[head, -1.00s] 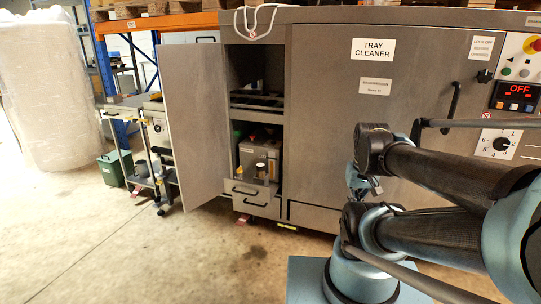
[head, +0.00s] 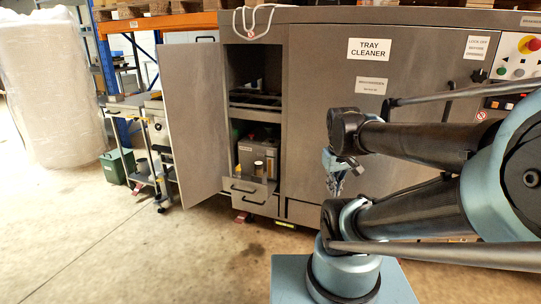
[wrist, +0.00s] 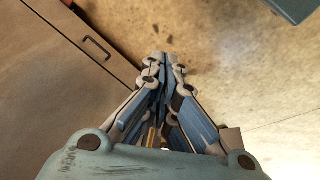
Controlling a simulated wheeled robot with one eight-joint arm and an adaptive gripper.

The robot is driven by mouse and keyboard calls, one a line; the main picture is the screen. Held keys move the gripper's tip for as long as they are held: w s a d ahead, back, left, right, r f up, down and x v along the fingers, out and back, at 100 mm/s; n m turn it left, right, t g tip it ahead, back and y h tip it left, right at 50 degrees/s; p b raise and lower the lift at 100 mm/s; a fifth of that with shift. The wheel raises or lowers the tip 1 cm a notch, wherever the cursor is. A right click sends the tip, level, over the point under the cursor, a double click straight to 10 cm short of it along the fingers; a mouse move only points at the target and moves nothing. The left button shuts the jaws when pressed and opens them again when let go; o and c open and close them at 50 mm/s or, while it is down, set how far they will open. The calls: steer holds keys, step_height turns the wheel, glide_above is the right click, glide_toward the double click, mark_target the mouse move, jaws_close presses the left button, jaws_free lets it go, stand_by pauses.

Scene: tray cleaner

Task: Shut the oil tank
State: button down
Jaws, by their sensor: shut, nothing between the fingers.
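The tray cleaner (head: 320,110) is a large grey metal cabinet. I cannot tell for certain which part is the oil tank; no readable label names it. Low drawer fronts with dark handles (head: 247,195) are under the open bay, and the lower one seems to stand out a little. My gripper (head: 335,187) points down in front of the cabinet, to the right of these drawers, apart from them. In the wrist view its fingers (wrist: 163,62) are together and empty. A brown-looking panel with a dark handle (wrist: 96,47) lies left of the fingertips, apart from them.
The tall left cabinet door (head: 195,120) stands open. A grey box with bottles (head: 258,158) sits inside the bay. A trolley (head: 145,140) and a green bin (head: 117,166) are farther left. The concrete floor (head: 110,245) in front is free.

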steer(key=w+a+r+n+t+h, duration=0.15)
steer(key=w+a+n, duration=0.25)
steer(key=w+n, duration=0.7)
steer(key=w+a+r+n+t+h, duration=0.1)
steer(key=w+a+r+n, duration=0.2)
steer(key=w, duration=1.5)
steer(key=n+t, duration=0.3)
steer(key=n, duration=1.2)
glide_toward(273, 155)
step_height(273, 155, down, 4)
steer(key=w, duration=0.1)
steer(key=shift+w+d+r, duration=0.2)
steer(key=shift+w+d, duration=0.45)
steer(key=shift+w, duration=0.2)
